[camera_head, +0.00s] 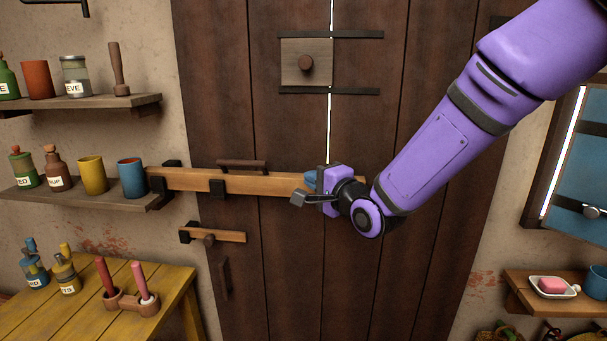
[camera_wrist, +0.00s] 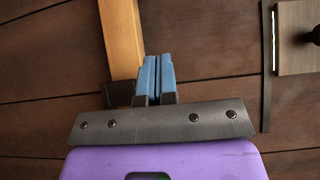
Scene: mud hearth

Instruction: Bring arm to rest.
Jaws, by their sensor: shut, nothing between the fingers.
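My purple arm (camera_head: 430,150) reaches down from the upper right across a dark plank door. My gripper (camera_head: 310,179) is in front of the door, at the right end of a long wooden bar (camera_head: 240,183). In the wrist view its blue fingers (camera_wrist: 155,72) are closed together with nothing between them. The bar (camera_wrist: 120,40) shows just beside the fingers there. I cannot tell whether they touch it.
A square wooden plate with a knob (camera_head: 292,62) sits higher on the door, and a small latch (camera_head: 225,236) lower. Shelves (camera_head: 80,190) with jars and cups stand left, above a yellow table (camera_head: 165,300). A blue shutter (camera_head: 575,185) and soap shelf (camera_head: 520,285) are right.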

